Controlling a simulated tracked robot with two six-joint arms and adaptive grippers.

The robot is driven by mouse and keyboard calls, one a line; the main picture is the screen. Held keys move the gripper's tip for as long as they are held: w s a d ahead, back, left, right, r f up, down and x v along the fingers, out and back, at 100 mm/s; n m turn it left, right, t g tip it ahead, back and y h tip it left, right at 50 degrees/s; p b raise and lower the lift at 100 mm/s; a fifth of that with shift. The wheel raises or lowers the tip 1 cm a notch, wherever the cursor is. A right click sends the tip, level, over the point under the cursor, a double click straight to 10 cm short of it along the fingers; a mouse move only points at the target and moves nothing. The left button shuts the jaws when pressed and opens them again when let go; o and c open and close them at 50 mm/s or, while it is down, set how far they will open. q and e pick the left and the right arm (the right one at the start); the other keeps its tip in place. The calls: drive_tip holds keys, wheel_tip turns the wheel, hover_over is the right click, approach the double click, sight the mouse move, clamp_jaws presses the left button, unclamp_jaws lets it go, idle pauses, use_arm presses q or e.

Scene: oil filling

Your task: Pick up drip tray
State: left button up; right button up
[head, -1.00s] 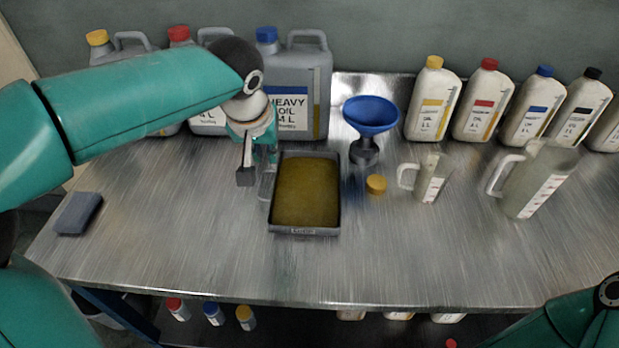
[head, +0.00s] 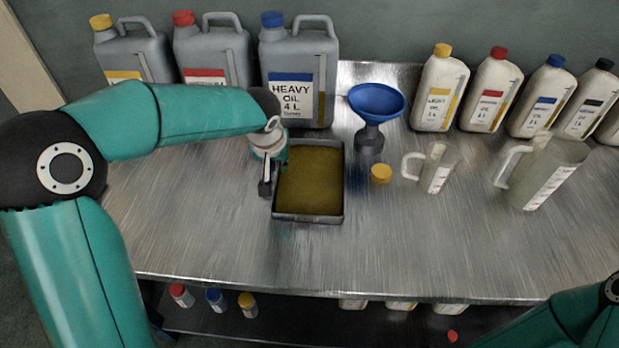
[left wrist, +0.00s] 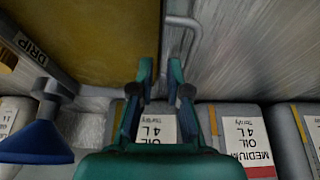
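The drip tray (head: 308,217) is a dark grey rectangular tray with a brownish-yellow inside, flat in the middle of the metal table. The left wrist view shows its wall with a "DRIP" label (left wrist: 38,55) and a thin metal handle (left wrist: 185,22) at its side. My left gripper (head: 266,180) is at the tray's left side, pointing down. In the left wrist view its fingers (left wrist: 160,72) are apart, close to the tray's side and handle. I cannot tell whether the handle lies between them. My right gripper is out of view; only part of that arm shows lower right.
Several grey oil cans (head: 300,75) stand behind the tray. A blue funnel (head: 377,103) and yellow cap (head: 381,173) are at its right. Measuring jugs (head: 437,172) and white bottles (head: 440,90) stand further right. The table in front of the tray is clear.

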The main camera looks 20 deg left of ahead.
use_arm(q)
drive_tip(key=shift+x, duration=1.45)
clamp_jaws()
drive_tip(key=shift+r, duration=0.25)
drive_tip(key=shift+s+r, duration=0.1)
drive_tip(key=shift+r, duration=3.35)
drive_tip(key=shift+s+d+f+b, duration=0.1)
drive_tip(key=shift+s+d+b, duration=0.1)
drive_tip(key=shift+s, duration=0.45)
drive_tip(key=shift+s+d+f+b, duration=0.1)
drive_tip(key=shift+s+d, duration=0.1)
drive_tip(key=shift+s, duration=0.45)
drive_tip(key=s+d+b, duration=0.1)
drive_tip(key=s+d, duration=0.1)
drive_tip(key=s, duration=0.6)
drive_tip(key=s+d+b, duration=0.1)
drive_tip(key=s+d, duration=0.1)
drive_tip(key=s, duration=0.6)
drive_tip(key=shift+s+d+b, duration=0.15)
drive_tip(key=shift+d+b, duration=0.2)
drive_tip(key=shift+b, duration=0.05)
